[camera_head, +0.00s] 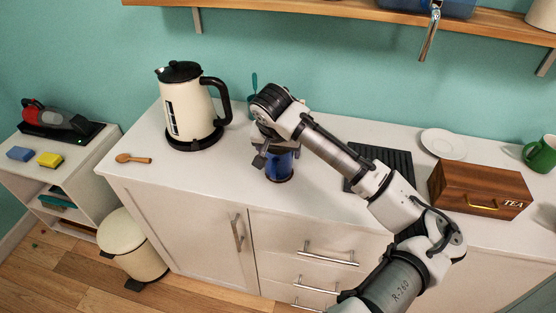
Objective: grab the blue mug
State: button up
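The blue mug (279,167) stands on the white countertop, near its front edge, right of the kettle. It is a dark, glossy blue. My gripper (262,158) is at the mug's upper left side, pointing down, and overlaps its top in the picture. The mug's rim is largely hidden behind my gripper and wrist. I cannot tell whether the fingers are around the mug or only beside it, or whether they are open or shut.
A cream kettle (188,110) stands left on the countertop, with a wooden spoon (133,158) near the left edge. A black rack (384,163), a white plate (443,143), a wooden tea box (480,188) and a green mug (541,154) are to the right. A shelf (330,12) hangs above.

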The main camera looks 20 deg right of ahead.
jog(key=c, duration=0.7)
jog(key=shift+c, duration=0.2)
jog(key=shift+r, duration=0.15)
